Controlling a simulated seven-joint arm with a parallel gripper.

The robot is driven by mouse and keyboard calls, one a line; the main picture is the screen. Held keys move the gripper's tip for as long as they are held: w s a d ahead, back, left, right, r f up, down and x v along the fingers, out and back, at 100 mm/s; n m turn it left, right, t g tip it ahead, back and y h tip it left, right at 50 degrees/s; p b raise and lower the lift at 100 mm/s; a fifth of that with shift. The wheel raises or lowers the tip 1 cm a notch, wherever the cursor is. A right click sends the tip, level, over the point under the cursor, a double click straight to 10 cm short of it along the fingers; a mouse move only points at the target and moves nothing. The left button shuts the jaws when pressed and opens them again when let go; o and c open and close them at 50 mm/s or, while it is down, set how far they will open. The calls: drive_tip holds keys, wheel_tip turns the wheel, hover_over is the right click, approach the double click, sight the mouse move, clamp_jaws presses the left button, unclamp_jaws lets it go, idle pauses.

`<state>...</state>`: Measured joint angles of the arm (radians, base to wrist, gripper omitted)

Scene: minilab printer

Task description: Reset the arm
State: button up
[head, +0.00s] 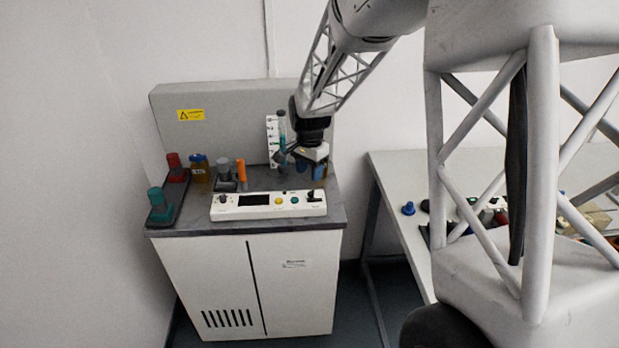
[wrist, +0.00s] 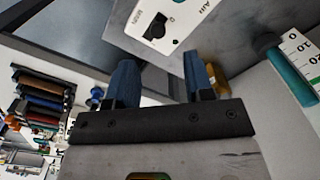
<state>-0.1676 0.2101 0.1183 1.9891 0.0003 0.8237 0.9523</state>
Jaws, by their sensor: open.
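My gripper (head: 311,170) hangs at the end of my arm, above the right part of the printer cabinet's dark worktop (head: 200,205). In the wrist view its two blue fingers (wrist: 161,78) stand apart with nothing between them. An amber thing (wrist: 213,76) shows partly behind the right finger. The white control panel (head: 268,204) lies along the front of the worktop, just in front of my gripper. A corner of that panel (wrist: 165,22) also shows at the top of the wrist view.
Red (head: 176,167), amber (head: 199,168), grey (head: 225,173) and teal (head: 156,205) items and an orange stick (head: 242,171) stand on the worktop's left half. A white scale card (head: 273,140) stands behind. A side table (head: 390,170) with small items is right.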

drive_tip(key=shift+r, duration=0.25)
drive_tip(key=shift+s+d+r, duration=0.25)
drive_tip(key=shift+s+r, duration=0.15)
drive_tip(key=shift+s, duration=0.05)
drive_tip(key=s+d+r+n+t, duration=0.1)
drive_tip(key=s+d+r+n, duration=0.15)
drive_tip(key=s+r, duration=0.5)
drive_tip(key=s+d+r+n, duration=0.2)
drive_tip(key=s+d+r, duration=0.2)
drive_tip(key=s, duration=0.6)
drive_tip(key=s+d+r+n, duration=0.1)
drive_tip(key=s+d+n, duration=0.1)
drive_tip(key=s, duration=0.9)
drive_tip(key=s+d+n+t, duration=0.1)
drive_tip(key=s+d+n, duration=0.1)
drive_tip(key=s, duration=0.9)
drive_tip(key=shift+s+d+r+t, duration=0.3)
drive_tip(key=shift+s+d+r, duration=0.1)
drive_tip(key=shift+d, duration=0.3)
idle(1.1)
